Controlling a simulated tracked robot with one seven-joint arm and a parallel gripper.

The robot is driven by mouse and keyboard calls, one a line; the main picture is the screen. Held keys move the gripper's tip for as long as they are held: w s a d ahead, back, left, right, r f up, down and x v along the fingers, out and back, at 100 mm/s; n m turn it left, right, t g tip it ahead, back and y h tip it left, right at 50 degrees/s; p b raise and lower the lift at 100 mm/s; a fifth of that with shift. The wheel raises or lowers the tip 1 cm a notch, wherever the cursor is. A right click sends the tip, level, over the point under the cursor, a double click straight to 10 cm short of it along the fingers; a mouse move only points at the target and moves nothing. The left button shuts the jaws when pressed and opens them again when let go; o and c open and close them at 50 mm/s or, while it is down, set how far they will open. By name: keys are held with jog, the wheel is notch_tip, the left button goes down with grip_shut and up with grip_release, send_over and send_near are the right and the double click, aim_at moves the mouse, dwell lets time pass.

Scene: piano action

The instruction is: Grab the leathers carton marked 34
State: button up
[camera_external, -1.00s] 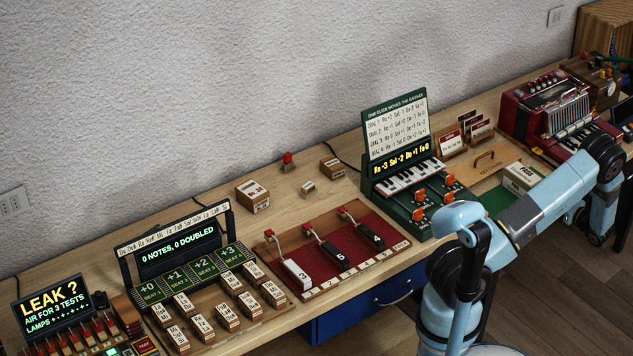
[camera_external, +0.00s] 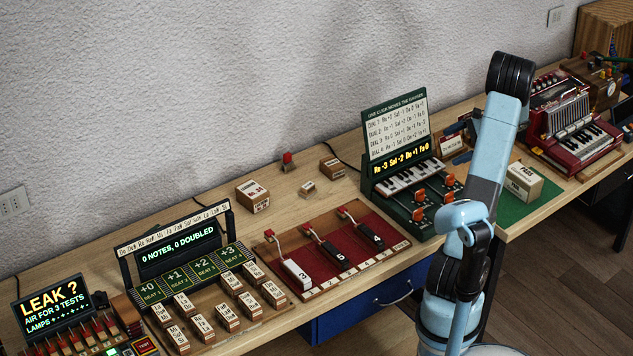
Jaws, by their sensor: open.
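A small cardboard carton (camera_external: 253,197) with a red-and-white label stands on the bench, left of the green keyboard panel. Its label seems to read 34, though the print is small. A similar labelled carton (camera_external: 333,167) stands to its right and farther back, its marking too small to read. My gripper (camera_external: 459,142) shows only in part behind my raised arm, near the card rack.
A tiny box (camera_external: 307,188) and a red-topped button (camera_external: 288,160) sit near the cartons. The tall green panel (camera_external: 397,130) stands between them and my gripper. A pale carton (camera_external: 523,181) stands on a green mat (camera_external: 516,206). A lever board (camera_external: 335,250) lies in front.

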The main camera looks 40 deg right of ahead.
jog(key=s+a+r+n+g+h, duration=0.1)
jog(key=s+a+r+n+h, duration=0.25)
jog(key=a, duration=0.85)
jog(key=s+a+r+n+g+h, duration=0.15)
jog(key=a+r+n, duration=0.45)
jog(key=a, duration=0.6)
jog(key=s+a+r+n+h, duration=0.25)
jog(key=a+n, duration=0.45)
jog(key=a, duration=0.4)
jog(key=w+a+f+m+t, duration=0.2)
jog(key=w+a, duration=0.3)
jog(key=w, duration=0.2)
jog(key=m+t+y, duration=0.2)
jog(key=m+t, duration=0.4)
jog(key=m, duration=1.7)
send_near(260, 196)
jog(key=a, duration=0.1)
jog(key=m, duration=0.3)
jog(key=m+h, duration=0.1)
jog(key=m, duration=0.1)
jog(key=shift+w+f+t, duration=0.15)
jog(key=shift+f+t, duration=0.1)
jog(key=shift+f, duration=0.05)
jog(key=x, duration=0.8)
jog(key=shift+w+f, duration=0.1)
jog(key=shift+w, duration=0.25)
jog(key=shift+d+x, duration=0.15)
jog(key=shift+x, duration=1.1)
jog(key=shift+d+x, duration=0.15)
jog(key=shift+x, duration=1.15)
